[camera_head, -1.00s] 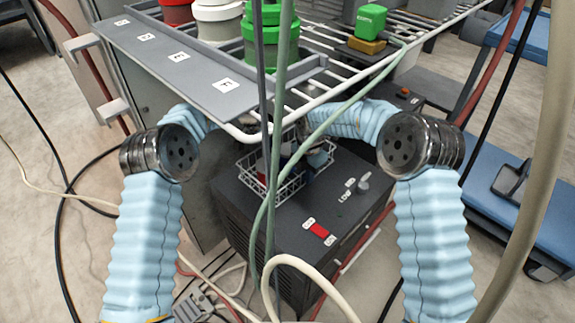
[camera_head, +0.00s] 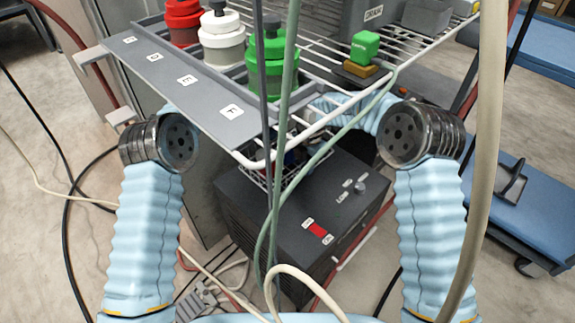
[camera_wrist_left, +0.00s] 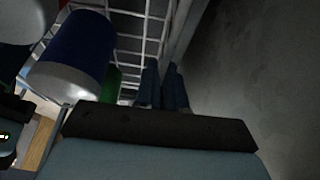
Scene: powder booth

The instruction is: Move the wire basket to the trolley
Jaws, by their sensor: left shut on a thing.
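The wire basket (camera_head: 256,176) is white mesh at the back left of a dark machine box, largely covered by the shelf edge and hanging hoses. I cannot tell whether it touches the box top. My left gripper (camera_wrist_left: 162,70) is shut on the basket's wire wall (camera_wrist_left: 135,45) in the left wrist view. In the head view the gripper is mostly hidden behind the shelf. A blue and white container (camera_wrist_left: 75,50) and something green (camera_wrist_left: 108,82) show beside the mesh. My right gripper is hidden behind the shelf. The trolley (camera_head: 540,215), blue-topped on wheels, stands at the right.
A grey lettered shelf strip (camera_head: 180,80) and white wire rack (camera_head: 330,65) overhang the basket; red, white and green pots and a green block stand there. The dark machine box (camera_head: 300,215) is below. Hoses hang across the middle, and cables lie on the floor.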

